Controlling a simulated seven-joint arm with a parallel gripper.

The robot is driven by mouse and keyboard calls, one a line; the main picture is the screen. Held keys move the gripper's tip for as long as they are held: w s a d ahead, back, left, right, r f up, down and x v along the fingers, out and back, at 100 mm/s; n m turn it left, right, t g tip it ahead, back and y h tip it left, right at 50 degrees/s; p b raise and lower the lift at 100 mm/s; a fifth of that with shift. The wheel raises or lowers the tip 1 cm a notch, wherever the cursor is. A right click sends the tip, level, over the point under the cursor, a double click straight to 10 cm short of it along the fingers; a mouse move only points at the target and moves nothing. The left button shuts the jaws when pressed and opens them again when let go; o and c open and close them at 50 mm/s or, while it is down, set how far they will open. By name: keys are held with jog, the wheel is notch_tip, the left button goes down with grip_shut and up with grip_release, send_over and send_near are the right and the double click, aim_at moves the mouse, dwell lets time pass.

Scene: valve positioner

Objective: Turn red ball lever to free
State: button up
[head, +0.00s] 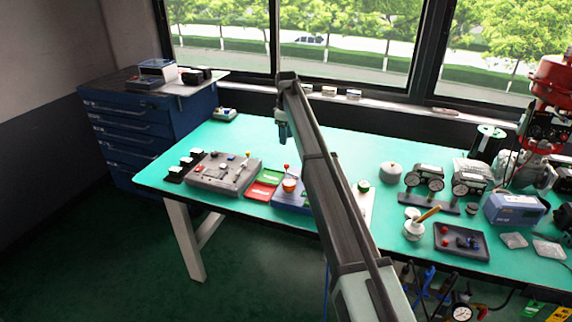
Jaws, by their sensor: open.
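A small red ball (286,167) stands on a thin stem at the blue box (283,207), beside an orange-red round part (289,185). I cannot tell which of these is the red ball lever, nor read any "free" mark. My gripper (283,142) hangs pointing down at the far end of my arm, open and empty, apart from both balls. My arm hides part of the blue box's right side.
Red and green trays (264,190) lie between panel and blue box. Black switches (180,165) sit left of the panel. Right of my arm are gauges (425,178), a white pot with a brush (414,229) and a dark tray (440,246). The green bench's back left is mostly clear.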

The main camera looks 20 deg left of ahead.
aim_at(286, 164)
notch_tip(286, 164, down, 13)
jog(key=shift+f, duration=0.1)
dwell(0.4)
grip_shut()
dwell(0.4)
